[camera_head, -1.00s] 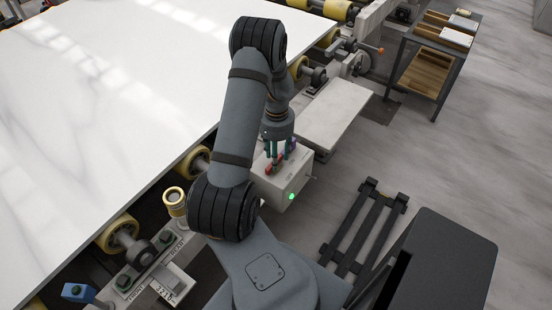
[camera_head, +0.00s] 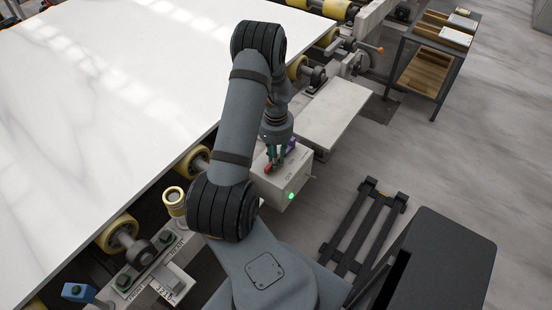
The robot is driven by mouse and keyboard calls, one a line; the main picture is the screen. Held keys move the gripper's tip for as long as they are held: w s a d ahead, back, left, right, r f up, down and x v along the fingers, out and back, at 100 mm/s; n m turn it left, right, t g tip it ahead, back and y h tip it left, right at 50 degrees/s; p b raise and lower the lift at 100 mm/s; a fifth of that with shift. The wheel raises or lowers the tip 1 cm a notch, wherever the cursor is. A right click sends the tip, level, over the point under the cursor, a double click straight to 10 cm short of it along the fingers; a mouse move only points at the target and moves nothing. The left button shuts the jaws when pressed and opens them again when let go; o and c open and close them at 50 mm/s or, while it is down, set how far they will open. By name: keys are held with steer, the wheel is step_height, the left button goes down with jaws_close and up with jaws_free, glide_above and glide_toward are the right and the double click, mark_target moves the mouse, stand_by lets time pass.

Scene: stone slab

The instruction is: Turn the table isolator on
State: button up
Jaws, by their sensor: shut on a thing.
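The table isolator is a light grey box (camera_head: 291,183) beside the slab table, right of my arm, in the head view. A small red part, which looks like its handle (camera_head: 268,168), shows on the box's top. A green lamp (camera_head: 291,196) glows on its front. My gripper (camera_head: 273,160) points down over the top of the box, its fingers at the red handle and shut on it. The fingers and my arm hide part of the handle and the box top, so I cannot read its exact angle or markings.
A large white slab (camera_head: 90,90) lies on yellow rollers (camera_head: 118,232) at left. A pale bench (camera_head: 335,112) stands behind the box. A black rack (camera_head: 362,225) lies on the floor at right. A control panel (camera_head: 170,285) is at lower left. A shelf cart (camera_head: 430,60) stands far right.

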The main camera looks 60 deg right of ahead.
jaws_close()
steer(key=shift+d+f+n+b, duration=0.1)
steer(key=shift+f+n+b, duration=0.05)
steer(key=shift+n+b, duration=0.2)
steer(key=o, duration=0.8)
jaws_free()
steer(key=shift+r, duration=0.25)
step_height(320, 180, up, 12)
steer(key=shift+f, duration=0.1)
steer(key=shift+f, duration=0.1)
